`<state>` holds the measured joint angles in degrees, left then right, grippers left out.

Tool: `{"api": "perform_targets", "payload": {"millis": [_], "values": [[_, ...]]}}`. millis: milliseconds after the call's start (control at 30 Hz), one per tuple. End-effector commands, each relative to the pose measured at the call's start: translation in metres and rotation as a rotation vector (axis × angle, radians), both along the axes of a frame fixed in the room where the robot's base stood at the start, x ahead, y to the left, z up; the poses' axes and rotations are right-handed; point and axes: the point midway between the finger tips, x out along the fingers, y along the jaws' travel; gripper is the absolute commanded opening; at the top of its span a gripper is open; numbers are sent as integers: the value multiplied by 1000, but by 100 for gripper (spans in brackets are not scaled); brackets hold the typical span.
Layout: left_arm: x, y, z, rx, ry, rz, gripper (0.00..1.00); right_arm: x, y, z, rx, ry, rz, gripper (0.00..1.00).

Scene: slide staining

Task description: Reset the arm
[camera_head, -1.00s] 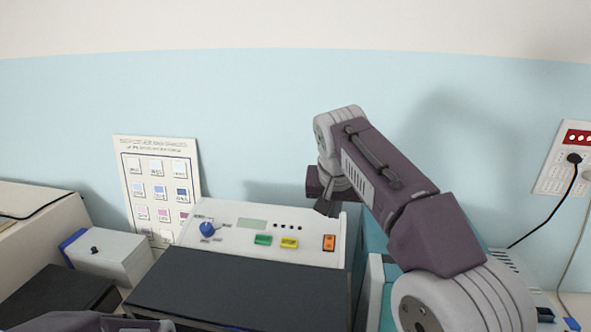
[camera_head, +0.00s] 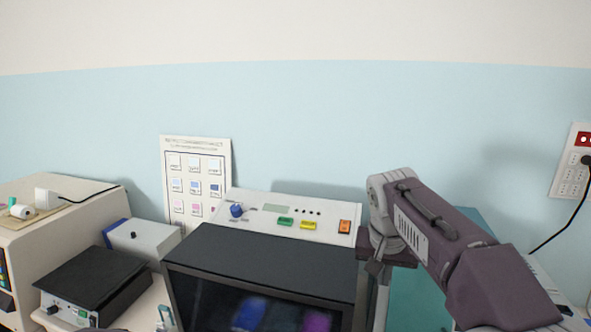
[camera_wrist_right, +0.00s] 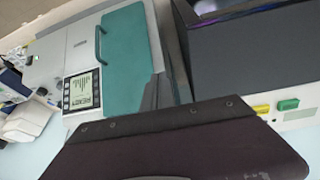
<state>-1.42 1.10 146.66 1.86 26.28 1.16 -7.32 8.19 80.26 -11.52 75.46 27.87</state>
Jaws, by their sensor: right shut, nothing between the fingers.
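My right arm (camera_head: 425,225) comes in from the right in the head view. Its gripper (camera_head: 375,268) points down, shut and empty, just right of the white control-panel machine (camera_head: 262,205). In the right wrist view the dark gripper body fills the bottom, with the shut fingers (camera_wrist_right: 165,92) in front of a teal-lidded device (camera_wrist_right: 126,55). The fingers are small in the head view, and I cannot tell how high they are above the device. My left gripper is not in view.
The machine has a blue knob, coloured buttons and a dark glossy front (camera_head: 260,305). Left of it are a grey box (camera_head: 145,240), a black-topped unit (camera_head: 92,275) and a beige instrument (camera_head: 50,235). A stain chart (camera_head: 195,150) leans on the wall. A socket panel (camera_head: 572,175) is at right.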

Motion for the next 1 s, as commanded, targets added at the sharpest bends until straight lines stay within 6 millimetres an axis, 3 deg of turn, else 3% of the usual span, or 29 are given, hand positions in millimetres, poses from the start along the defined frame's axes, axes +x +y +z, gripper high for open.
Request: {"api": "perform_targets", "payload": {"millis": [33, 167, 267, 300, 400, 467, 533, 600, 733, 1000], "values": [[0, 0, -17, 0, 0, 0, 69, -8, -3, -31, 3, 31, 0, 0], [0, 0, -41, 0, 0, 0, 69, -33, -8, -102, 21, 114, 22, 0], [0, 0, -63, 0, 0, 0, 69, -64, -9, -170, 46, 189, 54, 0], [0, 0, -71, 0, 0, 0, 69, -81, -9, -201, 60, 219, 71, 0], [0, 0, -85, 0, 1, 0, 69, -128, -6, -267, 97, 283, 122, 0], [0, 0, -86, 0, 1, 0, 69, -155, -2, -293, 116, 307, 157, 0], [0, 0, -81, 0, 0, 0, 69, -178, 2, -309, 129, 314, 201, 0], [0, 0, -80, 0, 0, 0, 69, -187, 5, -322, 132, 296, 245, 0], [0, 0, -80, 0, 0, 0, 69, -168, 6, -321, 112, 218, 312, 0], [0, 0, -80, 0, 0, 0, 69, -168, 6, -321, 111, 221, 318, 0]]}}
